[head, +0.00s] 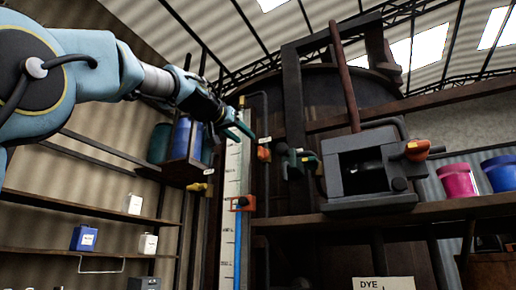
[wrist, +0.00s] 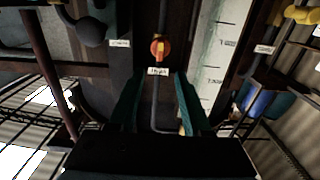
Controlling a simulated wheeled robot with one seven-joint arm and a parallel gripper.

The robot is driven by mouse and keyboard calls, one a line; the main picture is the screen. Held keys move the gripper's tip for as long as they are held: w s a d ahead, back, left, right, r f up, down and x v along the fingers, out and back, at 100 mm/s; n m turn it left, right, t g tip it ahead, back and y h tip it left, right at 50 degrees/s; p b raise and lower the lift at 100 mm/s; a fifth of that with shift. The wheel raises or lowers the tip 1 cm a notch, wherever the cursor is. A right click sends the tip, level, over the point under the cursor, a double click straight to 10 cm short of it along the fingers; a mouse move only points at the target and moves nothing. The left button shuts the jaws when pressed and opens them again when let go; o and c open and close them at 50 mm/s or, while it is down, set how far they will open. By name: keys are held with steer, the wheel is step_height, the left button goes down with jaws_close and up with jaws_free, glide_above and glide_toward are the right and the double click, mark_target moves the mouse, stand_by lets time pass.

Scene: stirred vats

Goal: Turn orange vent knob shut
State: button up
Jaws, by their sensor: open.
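The orange vent knob (head: 264,153) sits on a thin dark pipe beside the tall white gauge board. In the wrist view the orange knob (wrist: 160,48) shows a yellow mark, and a small white label is next to it. My gripper (head: 243,129) is raised just up and left of the knob in the head view. In the wrist view my gripper (wrist: 158,80) has its two teal fingers apart with nothing between them. The knob lies beyond the fingertips, roughly in line with the gap, and appears untouched.
The gauge board (head: 230,190) carries another orange fitting (head: 242,203). A dark green valve (head: 296,161) is right of the knob. A grey box with a long lever (head: 365,165) and pink (head: 457,180) and blue buckets (head: 499,173) stand on the right shelf. A yellow handle (head: 198,187) is lower left.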

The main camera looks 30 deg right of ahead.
mark_target(259, 150)
steer(key=p+x, duration=0.7)
steer(key=x, duration=0.2)
steer(key=shift+w+d+r, duration=0.1)
steer(key=shift+d+r, duration=0.05)
steer(key=shift+d, duration=0.05)
steer(key=shift+w+d+p, duration=0.3)
steer(key=shift+d+p, duration=0.15)
steer(key=shift+d, duration=0.1)
jaws_close()
